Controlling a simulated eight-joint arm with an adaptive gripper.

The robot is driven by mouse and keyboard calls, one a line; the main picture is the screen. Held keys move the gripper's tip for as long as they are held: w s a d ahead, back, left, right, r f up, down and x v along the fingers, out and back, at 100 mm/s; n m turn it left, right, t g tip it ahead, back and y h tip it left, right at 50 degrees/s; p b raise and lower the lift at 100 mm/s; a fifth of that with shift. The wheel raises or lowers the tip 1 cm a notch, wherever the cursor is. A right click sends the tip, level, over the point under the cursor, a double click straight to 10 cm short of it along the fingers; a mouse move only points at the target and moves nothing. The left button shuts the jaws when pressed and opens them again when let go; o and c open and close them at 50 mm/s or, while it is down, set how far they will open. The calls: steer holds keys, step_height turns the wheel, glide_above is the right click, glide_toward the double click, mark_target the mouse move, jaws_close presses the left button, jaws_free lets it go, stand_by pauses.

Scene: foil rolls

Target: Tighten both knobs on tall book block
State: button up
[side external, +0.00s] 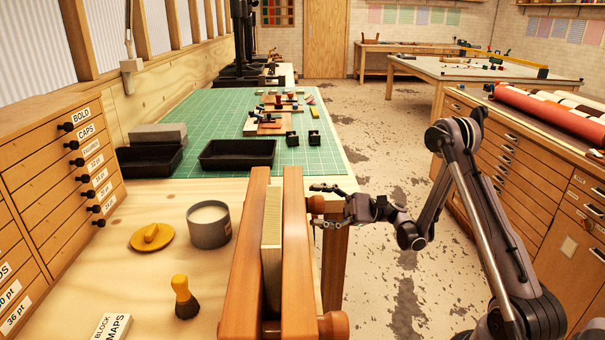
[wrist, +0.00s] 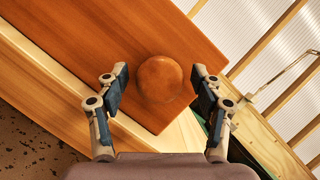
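A wooden press stands at the bench's right edge, with a left board (side external: 247,255) and a right board (side external: 297,255). The tall pale book block (side external: 271,235) is upright between them. The far round knob (side external: 316,204) sticks out of the right board; the near knob (side external: 333,325) is at the bottom of the side external view. My gripper (side external: 323,206) is at the far knob. In the wrist view my gripper (wrist: 157,92) is open, one finger on each side of the knob (wrist: 160,79), with gaps visible on both sides.
On the bench left of the press are a grey pot (side external: 208,226), a yellow disc with a handle (side external: 152,238), a yellow-handled brush (side external: 184,298) and a label card (side external: 112,326). Black trays (side external: 237,153) and a green mat (side external: 215,108) lie behind. Open floor (side external: 385,270) is to the right.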

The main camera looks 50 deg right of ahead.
steer(key=v, duration=1.2)
steer(key=shift+r, duration=0.1)
step_height(320, 180, up, 8)
steer(key=a+n+g+h, duration=0.3)
steer(key=n+h, duration=0.5)
steer(key=n, duration=1.5)
steer(key=x, duration=1)
steer(key=shift+w, duration=0.25)
